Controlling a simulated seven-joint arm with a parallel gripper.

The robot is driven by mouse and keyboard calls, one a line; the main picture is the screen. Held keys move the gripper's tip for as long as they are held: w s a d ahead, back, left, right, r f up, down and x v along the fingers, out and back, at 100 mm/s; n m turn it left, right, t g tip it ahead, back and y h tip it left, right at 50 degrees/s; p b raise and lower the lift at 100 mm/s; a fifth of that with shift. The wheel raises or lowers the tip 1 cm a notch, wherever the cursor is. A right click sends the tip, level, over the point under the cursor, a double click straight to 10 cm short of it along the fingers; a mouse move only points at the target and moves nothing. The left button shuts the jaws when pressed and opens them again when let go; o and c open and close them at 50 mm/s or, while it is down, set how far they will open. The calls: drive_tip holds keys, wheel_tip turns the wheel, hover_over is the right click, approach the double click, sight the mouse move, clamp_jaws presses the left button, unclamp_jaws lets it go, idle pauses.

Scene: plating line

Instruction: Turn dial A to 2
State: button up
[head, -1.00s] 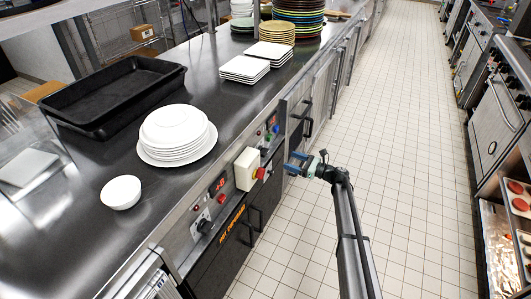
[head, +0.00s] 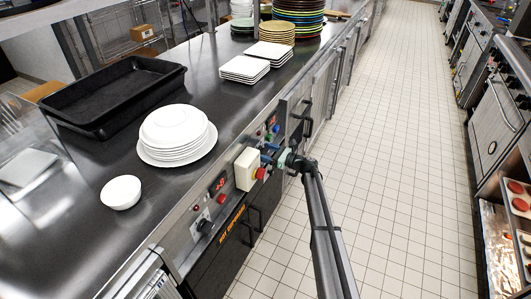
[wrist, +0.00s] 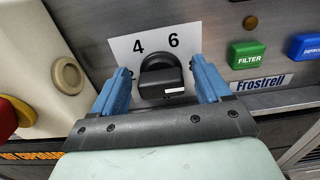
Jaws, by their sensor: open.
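A black dial (wrist: 160,80) sits on a white plate with the numbers 4 and 6 showing above it in the wrist view. A white mark shows on the knob's near face; the rest of the scale is hidden. My gripper (wrist: 162,70) is open, with one blue finger on each side of this knob; I cannot tell whether they touch it. In the head view my gripper (head: 268,153) is at the counter's front panel and hides this dial. Another black dial (head: 204,226) is on a white plate farther left and nearer. No letter A is readable.
A cream box with a red and yellow button (head: 248,170) juts out left of my gripper. Green (wrist: 246,56) and blue (wrist: 308,46) buttons are to the right of the dial. Plates (head: 178,135) and a bowl (head: 121,192) stand on the counter. The tiled aisle is clear.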

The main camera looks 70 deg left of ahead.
drive_tip(key=shift+s+a, duration=0.1)
drive_tip(key=shift+a, duration=0.05)
drive_tip(key=c, duration=1)
drive_tip(key=shift+o, duration=0.2)
